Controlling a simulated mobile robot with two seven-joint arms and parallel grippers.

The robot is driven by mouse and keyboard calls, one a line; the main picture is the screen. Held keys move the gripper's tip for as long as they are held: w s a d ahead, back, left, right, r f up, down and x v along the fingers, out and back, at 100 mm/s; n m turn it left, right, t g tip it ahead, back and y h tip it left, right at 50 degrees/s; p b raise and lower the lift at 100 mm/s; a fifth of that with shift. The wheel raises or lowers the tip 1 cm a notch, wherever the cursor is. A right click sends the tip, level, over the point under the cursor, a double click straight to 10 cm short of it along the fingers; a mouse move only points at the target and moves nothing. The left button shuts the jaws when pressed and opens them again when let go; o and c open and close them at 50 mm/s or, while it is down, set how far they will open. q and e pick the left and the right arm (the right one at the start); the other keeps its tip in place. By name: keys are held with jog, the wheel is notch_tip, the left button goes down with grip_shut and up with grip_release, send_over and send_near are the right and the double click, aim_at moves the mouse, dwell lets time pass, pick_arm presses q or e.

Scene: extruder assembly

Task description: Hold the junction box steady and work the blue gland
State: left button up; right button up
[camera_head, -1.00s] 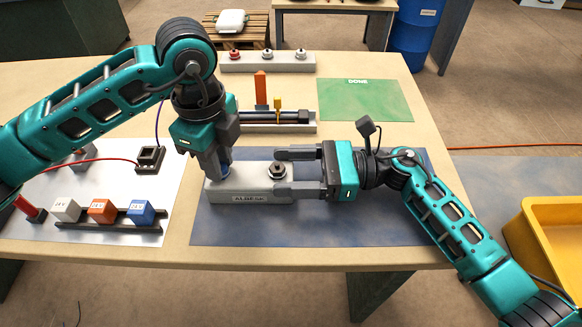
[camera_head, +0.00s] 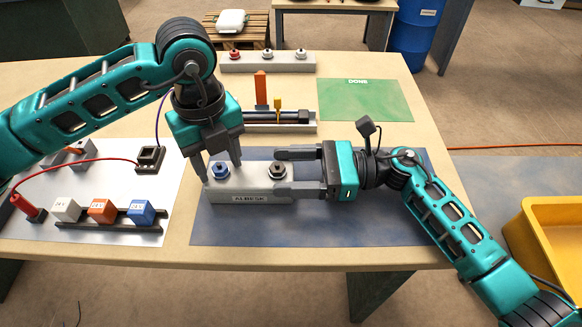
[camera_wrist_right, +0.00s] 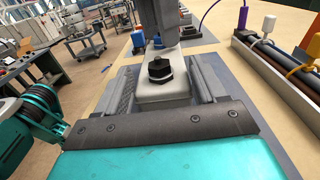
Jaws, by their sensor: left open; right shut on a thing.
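The grey junction box (camera_head: 250,196), labelled ALBESE, lies on the dark blue mat. The blue gland (camera_head: 221,170) stands on its left end and a black gland (camera_head: 277,171) on its right end. My right gripper (camera_head: 280,171) is shut on the box's right end, one finger on the far side and one on the near side. The right wrist view shows the box (camera_wrist_right: 163,94) between its fingers and the black gland (camera_wrist_right: 160,68) upright. My left gripper (camera_head: 219,166) is open around or just above the blue gland, its fingers apart; contact cannot be told.
Behind is a grey rail (camera_head: 268,63) with a red gland and other glands. A black rod fixture (camera_head: 275,118) with orange handle stands nearer. A green DONE mat (camera_head: 365,100) is empty. White, orange and blue blocks (camera_head: 141,212) sit in a rack at left.

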pick_arm(q)
jog(key=shift+r, duration=0.1)
jog(key=shift+r, duration=2.9)
notch_tip(320, 180, up, 12)
pick_arm(e)
jog(key=o, duration=1.3)
jog(key=shift+o, duration=0.2)
